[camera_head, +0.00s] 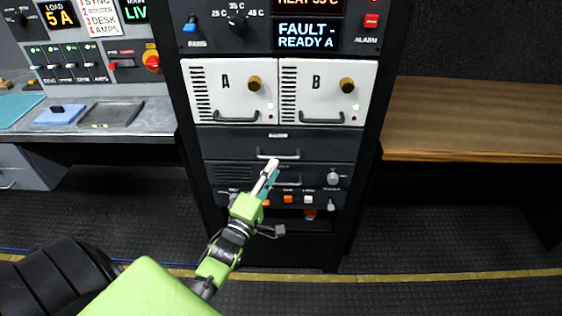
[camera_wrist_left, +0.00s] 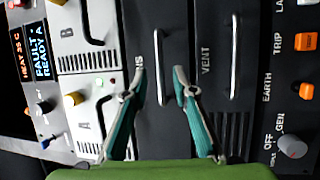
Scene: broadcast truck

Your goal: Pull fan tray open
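The fan tray (camera_head: 235,143) is a dark drawer front in the rack, below modules A and B, and looks flush with it. Its pale horizontal bar handle (camera_head: 279,155) is at mid-width. In the left wrist view the tray (camera_wrist_left: 157,135) shows a partly hidden label ending in "NS". My left gripper (camera_head: 270,171) is at this handle. In the left wrist view its two teal fingers (camera_wrist_left: 160,75) are apart, with the handle (camera_wrist_left: 158,50) between them. I cannot tell whether they touch it. My right gripper is not in view.
A vent panel (camera_head: 228,172) with a similar handle (camera_wrist_left: 235,60) lies just below the tray. Modules A (camera_head: 228,95) and B (camera_head: 330,95) are above. Orange buttons and knobs sit lower. A wooden desk (camera_head: 470,115) stands right, a grey console left. The floor in front is clear.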

